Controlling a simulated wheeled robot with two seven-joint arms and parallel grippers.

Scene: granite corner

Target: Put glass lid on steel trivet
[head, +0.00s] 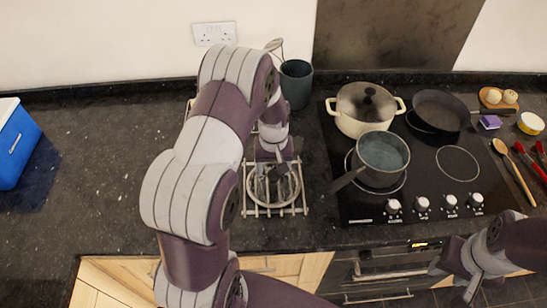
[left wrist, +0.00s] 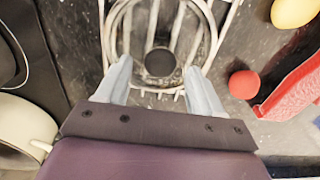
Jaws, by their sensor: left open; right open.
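Trivet rods show through the glass. In the left wrist view the lid (left wrist: 214,40) has a dark round knob (left wrist: 160,62). My left gripper (head: 275,172) is above the lid and open, its fingers (left wrist: 157,74) apart on either side of the knob, with no visible contact. My arm hides part of the trivet in the head view. My right gripper (head: 452,272) is open and empty at the counter's front right.
A cream pot (head: 350,125) with a dark-knobbed lid, a grey saucepan (head: 380,160) and a black pan (head: 438,112) stand on the hob. A dark utensil pot (head: 296,85) is behind the trivet. A red ball (left wrist: 243,84) and red item (left wrist: 292,88) are nearby.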

